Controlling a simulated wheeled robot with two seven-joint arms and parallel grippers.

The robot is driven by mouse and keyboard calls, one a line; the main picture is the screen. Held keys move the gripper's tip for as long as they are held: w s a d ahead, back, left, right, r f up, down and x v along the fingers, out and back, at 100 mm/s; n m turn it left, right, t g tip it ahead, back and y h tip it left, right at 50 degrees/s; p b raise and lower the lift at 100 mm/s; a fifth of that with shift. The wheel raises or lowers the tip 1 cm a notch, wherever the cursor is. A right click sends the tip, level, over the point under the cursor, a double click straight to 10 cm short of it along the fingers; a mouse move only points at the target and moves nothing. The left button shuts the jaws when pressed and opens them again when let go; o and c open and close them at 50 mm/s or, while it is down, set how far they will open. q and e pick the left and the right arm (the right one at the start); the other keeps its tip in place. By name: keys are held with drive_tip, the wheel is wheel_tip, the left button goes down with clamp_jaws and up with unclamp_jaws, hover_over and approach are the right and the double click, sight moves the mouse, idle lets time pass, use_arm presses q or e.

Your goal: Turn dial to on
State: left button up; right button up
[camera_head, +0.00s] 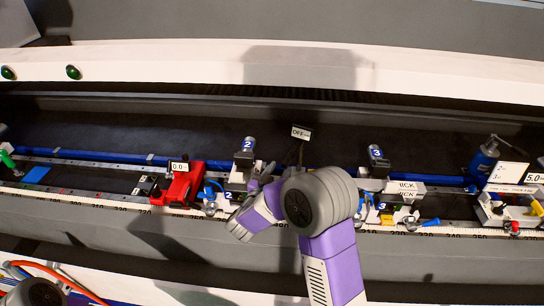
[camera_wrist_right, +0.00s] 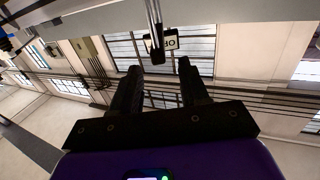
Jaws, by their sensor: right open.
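A small white label reading OFF (camera_head: 301,132) stands at the back of the machine bed in the head view, with a thin dark stem below it. In the right wrist view a white sign (camera_wrist_right: 171,40) with dark letters, partly hidden, hangs beside a dark rod (camera_wrist_right: 155,38). I take this rod to be the dial's lever. My right gripper (camera_wrist_right: 158,68) is open, with the rod's end lying between the two fingertips in the picture. Contact cannot be told. In the head view my right arm covers the bed below the label, and its fingers are hard to make out.
On the rail, a red block (camera_head: 181,186) and a clamp marked 2 (camera_head: 246,155) stand left of my right arm. A clamp marked 3 (camera_head: 377,160) and a blue cylinder (camera_head: 483,160) stand right. Green buttons (camera_head: 73,72) sit on the upper beam.

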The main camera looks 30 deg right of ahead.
sight(287, 160)
drive_tip(key=x, duration=0.5)
drive_tip(key=shift+w+d, duration=0.15)
drive_tip(key=shift+d, duration=0.25)
drive_tip(key=shift+c, duration=0.4)
clamp_jaws()
